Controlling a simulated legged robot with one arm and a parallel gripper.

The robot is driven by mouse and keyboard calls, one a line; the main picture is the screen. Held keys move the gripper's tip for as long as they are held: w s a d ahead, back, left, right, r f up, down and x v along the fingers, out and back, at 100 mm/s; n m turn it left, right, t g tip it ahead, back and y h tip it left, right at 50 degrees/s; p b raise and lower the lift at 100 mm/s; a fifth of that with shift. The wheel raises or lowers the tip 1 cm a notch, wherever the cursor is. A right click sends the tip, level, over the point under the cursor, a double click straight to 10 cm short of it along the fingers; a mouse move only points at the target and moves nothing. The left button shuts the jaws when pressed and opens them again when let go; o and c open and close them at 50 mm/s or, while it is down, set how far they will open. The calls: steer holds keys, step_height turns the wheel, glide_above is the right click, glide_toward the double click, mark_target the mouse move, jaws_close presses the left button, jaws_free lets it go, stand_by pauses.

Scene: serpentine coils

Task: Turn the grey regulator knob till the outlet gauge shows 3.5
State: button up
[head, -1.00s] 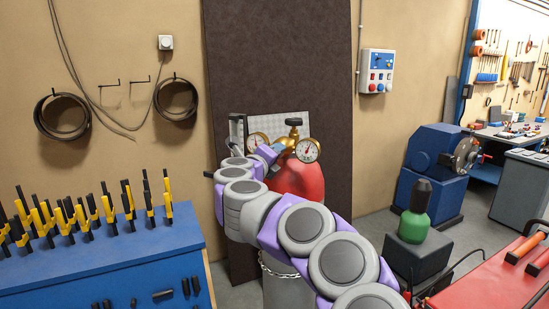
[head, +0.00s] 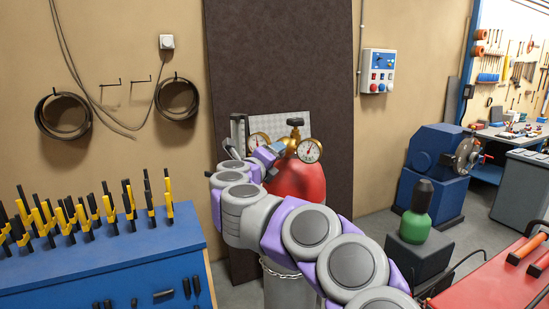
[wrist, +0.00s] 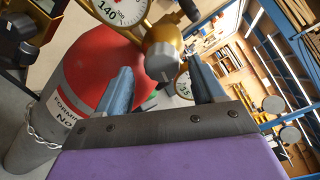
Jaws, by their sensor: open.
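The grey regulator knob (wrist: 164,60) is on the front of the brass regulator (wrist: 160,35) in the wrist view. My gripper (wrist: 159,68) is open, one finger on each side of the knob in the picture; contact is not visible. One white gauge (wrist: 124,8), marked 140, is cut off at the top. A smaller gauge (wrist: 184,86) is partly hidden behind the knob and right finger; I cannot read its needle. In the head view my gripper (head: 266,154) is at the regulator, between the left gauge (head: 258,141) and the right gauge (head: 309,151). The knob is hidden there.
The regulator sits on a red-topped grey cylinder (head: 298,182) held by a chain (wrist: 30,133). A dark panel (head: 280,60) stands behind it.

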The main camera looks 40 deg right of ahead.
steer(key=p+v, duration=0.1)
steer(key=v, duration=1.4)
steer(key=shift+s+a+p, duration=0.2)
steer(key=shift+a+p, duration=0.05)
steer(key=shift+p, duration=0.05)
steer(key=shift+f, duration=0.1)
steer(key=w+a+r+n+t+p, duration=0.35)
steer(key=n+p, duration=0.75)
steer(key=n, duration=0.4)
steer(key=s+d+f+n+g+p, duration=0.3)
steer(key=s+d+f+n+p, duration=0.1)
steer(key=n+p, duration=0.4)
steer(key=w+d, duration=0.4)
steer(key=d, duration=0.3)
steer(key=w+d+n+p, duration=0.1)
steer(key=w+d, duration=0.3)
steer(key=d, duration=0.4)
steer(key=shift+w, duration=0.3)
steer(key=shift+t, duration=0.25)
steer(key=shift+c, duration=0.2)
